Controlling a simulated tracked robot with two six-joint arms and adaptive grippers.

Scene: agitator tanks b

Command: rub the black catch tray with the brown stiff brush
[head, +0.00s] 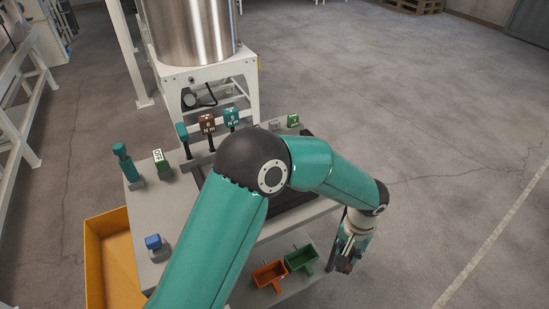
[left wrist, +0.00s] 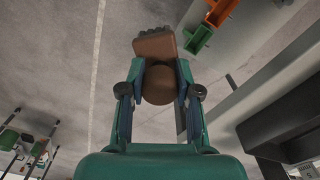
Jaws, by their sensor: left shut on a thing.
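My left gripper (head: 350,250) hangs past the right edge of the workbench in the head view. In the left wrist view its fingers (left wrist: 160,95) are shut on the brown brush (left wrist: 155,45), around its rounded brown part. In the head view the brush (head: 344,266) is small and partly covered by the gripper. The black catch tray (head: 290,212) lies on the bench top, largely hidden behind my left arm. The brush is apart from the tray. My right gripper is not in view.
Torque tools, green blocks and a blue-topped block (head: 154,243) stand on the grey bench (head: 190,225). An orange bin (head: 271,273) and a green bin (head: 300,257) sit low at the front. A yellow crate (head: 112,255) is at left. Open floor lies right.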

